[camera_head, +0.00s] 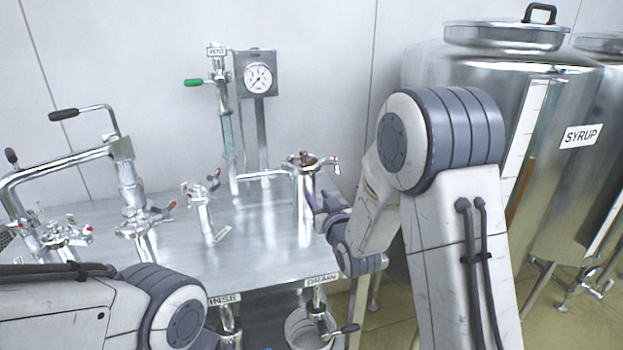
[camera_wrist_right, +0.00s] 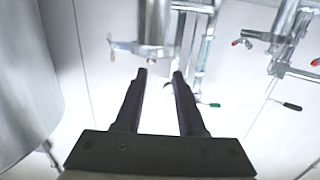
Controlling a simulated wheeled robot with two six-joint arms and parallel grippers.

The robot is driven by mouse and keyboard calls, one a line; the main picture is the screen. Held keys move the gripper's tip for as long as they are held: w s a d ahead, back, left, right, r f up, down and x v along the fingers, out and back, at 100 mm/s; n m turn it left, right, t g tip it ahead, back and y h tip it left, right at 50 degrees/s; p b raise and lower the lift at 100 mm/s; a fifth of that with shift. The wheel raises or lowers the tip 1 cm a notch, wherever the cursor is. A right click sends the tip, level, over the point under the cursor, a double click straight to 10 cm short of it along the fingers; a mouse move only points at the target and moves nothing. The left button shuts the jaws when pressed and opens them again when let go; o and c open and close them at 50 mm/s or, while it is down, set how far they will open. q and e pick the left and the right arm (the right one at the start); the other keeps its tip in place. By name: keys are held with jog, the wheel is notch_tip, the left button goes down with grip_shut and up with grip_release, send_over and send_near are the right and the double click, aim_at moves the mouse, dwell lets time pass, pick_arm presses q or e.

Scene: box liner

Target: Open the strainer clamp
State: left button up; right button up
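The strainer is most likely the upright steel cylinder (camera_head: 304,205) near the right end of the steel table. A clamp (camera_head: 302,161) with red-tipped handles sits around its top. My right gripper (camera_head: 318,203) is beside the cylinder, on its right side and below the clamp. In the right wrist view my right gripper (camera_wrist_right: 160,76) is open, with a clear gap between its fingers and nothing held. The cylinder (camera_wrist_right: 158,22) shows upside down beyond the fingertips; contact cannot be told. The clamp's detail is blurred there. My left gripper is not in view; only its arm shows.
The steel table (camera_head: 262,245) carries other pipes with red-tipped clamps to the left. A pressure gauge (camera_head: 258,78) and a green-handled valve (camera_head: 195,82) stand behind. The syrup tank (camera_head: 485,75) is at right. A bucket (camera_head: 303,328) sits below the drain label (camera_head: 322,280).

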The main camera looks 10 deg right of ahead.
aim_at(312, 175)
jog(key=shift+t, duration=0.4)
jog(key=w+p, duration=0.1)
jog(key=w, duration=0.6)
jog(key=w+d+p, duration=0.1)
jog(key=w, duration=0.3)
jog(key=shift+r+p, duration=0.3)
jog(key=shift+r, duration=0.05)
jog(key=shift+s, duration=0.1)
grip_shut()
dwell(0.5)
